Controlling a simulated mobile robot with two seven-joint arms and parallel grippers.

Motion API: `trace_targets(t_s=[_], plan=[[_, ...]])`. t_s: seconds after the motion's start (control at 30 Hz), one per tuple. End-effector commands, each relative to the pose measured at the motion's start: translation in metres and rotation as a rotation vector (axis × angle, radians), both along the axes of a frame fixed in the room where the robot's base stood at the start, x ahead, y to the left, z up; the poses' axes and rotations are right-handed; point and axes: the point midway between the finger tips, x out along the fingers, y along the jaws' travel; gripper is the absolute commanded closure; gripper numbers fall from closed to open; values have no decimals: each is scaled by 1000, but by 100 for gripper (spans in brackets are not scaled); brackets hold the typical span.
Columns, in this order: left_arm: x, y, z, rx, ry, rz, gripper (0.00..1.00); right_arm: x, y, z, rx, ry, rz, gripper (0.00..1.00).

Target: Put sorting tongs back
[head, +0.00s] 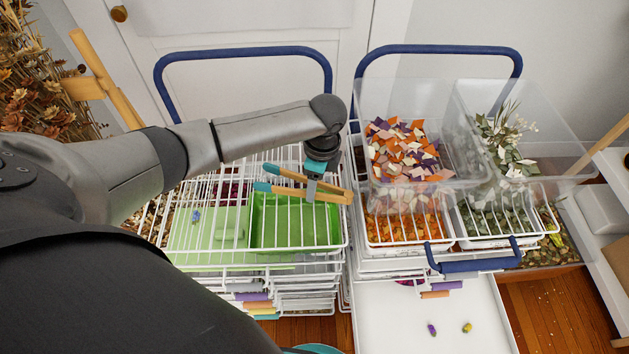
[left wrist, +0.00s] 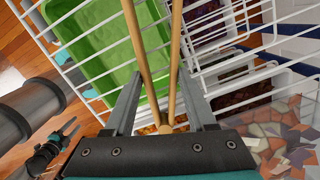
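The sorting tongs (head: 330,191) have two light wooden arms with teal tips and show in the head view above the left wire rack. Their tips point left and their joined end points right. My left gripper (head: 312,187) is across the wooden arms and holds them. In the left wrist view the tongs (left wrist: 150,65) run between the two fingers of my left gripper (left wrist: 158,85), the fingers close on either side. The tips are out of that view. My right gripper (left wrist: 68,130) shows small at the lower left of the left wrist view, away from the tongs; its opening is unclear.
A green tray (head: 262,235) lies under the white wire grid (head: 190,262). To the right, clear bins hold coloured chips (head: 400,150) and leafy sprigs (head: 510,140). A white pull-out tray (head: 390,325) is mostly bare. Blue handles (head: 240,52) rise behind.

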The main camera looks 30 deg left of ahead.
Motion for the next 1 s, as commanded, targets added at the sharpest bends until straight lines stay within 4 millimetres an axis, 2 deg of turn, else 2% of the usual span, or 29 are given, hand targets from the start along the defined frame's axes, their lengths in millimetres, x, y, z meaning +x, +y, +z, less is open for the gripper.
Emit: trace_targets(t_s=[0.03,0.2,0.47,0.57,0.67,1.0], plan=[[0,0,0,0,1,0,41,0,0,0,0,0,0,50],[0,0,0,0,1,0,22,0,0,0,0,0,-1,50],[0,0,1,1,1,0,21,1,0,0,-1,0,-1,50],[0,0,8,0,-1,0,21,0,0,2,-1,0,-1,50],[1,-2,23,-1,-2,0,21,0,0,6,-1,0,-1,50],[3,-8,95,0,-2,-1,21,0,0,20,0,0,-1,50]])
